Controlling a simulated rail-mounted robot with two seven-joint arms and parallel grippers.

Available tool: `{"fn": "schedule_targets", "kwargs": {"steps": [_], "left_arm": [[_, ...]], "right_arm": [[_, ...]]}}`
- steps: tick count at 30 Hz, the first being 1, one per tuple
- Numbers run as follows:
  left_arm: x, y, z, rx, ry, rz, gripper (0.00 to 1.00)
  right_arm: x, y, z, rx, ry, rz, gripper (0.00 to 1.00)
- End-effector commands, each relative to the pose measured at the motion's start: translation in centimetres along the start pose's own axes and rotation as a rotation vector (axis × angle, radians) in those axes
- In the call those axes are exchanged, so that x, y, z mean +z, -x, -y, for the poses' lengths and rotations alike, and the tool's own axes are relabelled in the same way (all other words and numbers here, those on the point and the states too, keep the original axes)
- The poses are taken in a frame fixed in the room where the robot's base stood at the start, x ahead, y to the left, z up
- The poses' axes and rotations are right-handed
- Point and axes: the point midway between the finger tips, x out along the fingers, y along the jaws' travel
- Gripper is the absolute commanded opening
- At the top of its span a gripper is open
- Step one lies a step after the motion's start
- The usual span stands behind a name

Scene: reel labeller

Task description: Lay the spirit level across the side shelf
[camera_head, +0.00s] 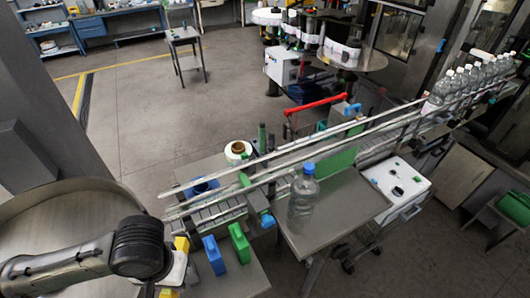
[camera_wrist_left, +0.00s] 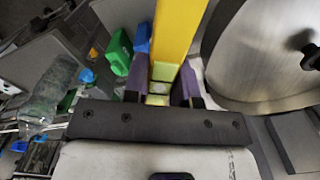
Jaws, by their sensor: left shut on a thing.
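The spirit level is a yellow bar (camera_wrist_left: 180,30), running up out of the top of the left wrist view. A pale greenish vial section shows near my fingers. My left gripper (camera_wrist_left: 163,82) is shut on it, with one purple finger on each side. In the head view my left gripper (camera_head: 174,268) is at the lower left, mostly hidden by my wrist. Small yellow parts of the level (camera_head: 181,244) show beside it. A grey flat surface (camera_head: 245,282) lies just right of the gripper; I cannot tell if it is the side shelf. My right gripper is not in view.
A large round metal table (camera_head: 40,222) is at left. The conveyor rails (camera_head: 300,150) run behind. A clear bottle (camera_head: 303,195) stands on a grey table (camera_head: 345,208).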

Motion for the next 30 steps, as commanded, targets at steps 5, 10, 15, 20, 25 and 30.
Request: {"fn": "schedule_targets", "kwargs": {"steps": [5,10,15,20,25,30], "left_arm": [[-0.9,2.5,0.8,0.001,0.016,0.000,0.00],[-1.2,3.0,0.8,-0.001,0.016,-0.001,0.00],[-1.2,3.0,0.8,-0.001,0.016,0.000,0.00],[-1.1,2.9,0.7,0.002,0.015,0.002,0.00],[-1.2,3.0,0.7,0.000,0.016,0.000,0.00],[-1.2,3.0,0.7,-0.002,0.015,-0.001,0.00]], "right_arm": [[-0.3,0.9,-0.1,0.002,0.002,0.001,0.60],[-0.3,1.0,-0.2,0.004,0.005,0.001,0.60],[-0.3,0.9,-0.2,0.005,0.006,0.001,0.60],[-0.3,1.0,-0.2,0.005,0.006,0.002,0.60],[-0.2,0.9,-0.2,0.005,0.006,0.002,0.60],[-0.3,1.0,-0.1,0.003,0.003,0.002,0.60]]}}
